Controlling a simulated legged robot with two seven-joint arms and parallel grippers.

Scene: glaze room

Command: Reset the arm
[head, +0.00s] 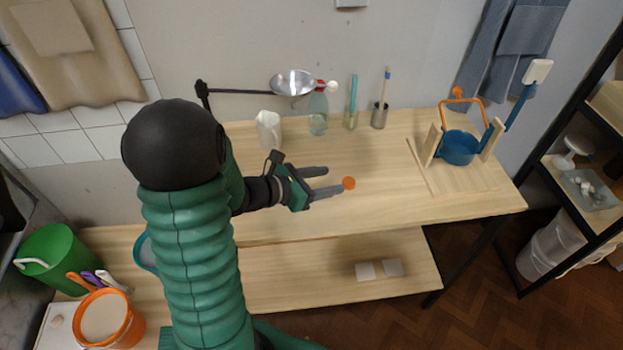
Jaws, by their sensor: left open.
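My left arm, green and ribbed with a dark round joint, comes up from the bottom left of the head view. Its gripper (328,180) points right over the wooden table (390,205). The two grey fingers are apart and nothing is between them. A small orange disc (348,183) shows right by the lower fingertip; I cannot tell whether they touch. My right gripper is not in view.
At the table's back stand a white pitcher (268,130), a spray bottle (318,113) and cups with brushes (379,115). A wooden stand holds a blue pot (458,148) at right. Buckets (108,318) stand lower left. The table's middle right is clear.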

